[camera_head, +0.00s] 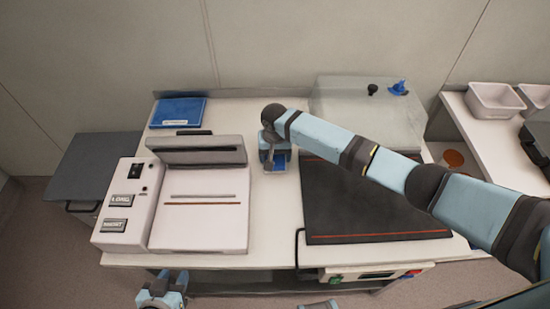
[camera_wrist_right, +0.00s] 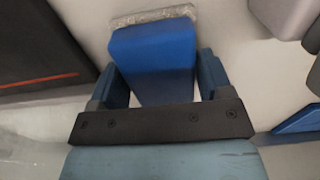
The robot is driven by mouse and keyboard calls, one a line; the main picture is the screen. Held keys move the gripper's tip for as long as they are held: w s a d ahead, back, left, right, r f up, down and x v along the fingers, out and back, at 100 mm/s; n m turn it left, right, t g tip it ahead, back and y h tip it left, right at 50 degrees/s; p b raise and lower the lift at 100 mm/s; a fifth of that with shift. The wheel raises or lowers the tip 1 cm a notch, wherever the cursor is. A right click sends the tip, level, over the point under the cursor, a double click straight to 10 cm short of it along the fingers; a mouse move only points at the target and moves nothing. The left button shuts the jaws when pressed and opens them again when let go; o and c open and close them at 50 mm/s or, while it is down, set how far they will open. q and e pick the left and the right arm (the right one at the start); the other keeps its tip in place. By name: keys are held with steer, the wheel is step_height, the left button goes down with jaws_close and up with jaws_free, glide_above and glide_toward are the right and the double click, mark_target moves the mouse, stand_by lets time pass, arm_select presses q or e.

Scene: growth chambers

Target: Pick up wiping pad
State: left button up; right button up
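The wiping pad (camera_wrist_right: 155,60) is a blue block with a pale, fuzzy layer along its far edge. In the head view the blue pad (camera_head: 281,161) shows on the white worktop, partly hidden by my right gripper (camera_head: 273,155). In the right wrist view my right gripper (camera_wrist_right: 162,82) has its fingers apart, one on each side of the pad, very close to it; firm contact does not show. My left gripper (camera_head: 163,291) is low at the bottom edge of the head view, in front of the worktop, away from the pad; its opening is unclear.
Left of the pad stands a white device (camera_head: 200,210) with a raised grey lid (camera_head: 197,150). Right of it lies a black plate (camera_head: 350,205) with an orange line, beneath my right arm. A blue flat item (camera_head: 178,111) lies at the back left. White bins (camera_head: 495,100) stand far right.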

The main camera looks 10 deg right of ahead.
steer(key=c, duration=0.5)
step_height(320, 180, up, 20)
steer(key=p, duration=0.1)
stand_by(0.4)
steer(key=o, duration=0.4)
steer(key=shift+c, duration=0.2)
steer(key=shift+p, duration=0.3)
steer(key=shift+c, duration=1.3)
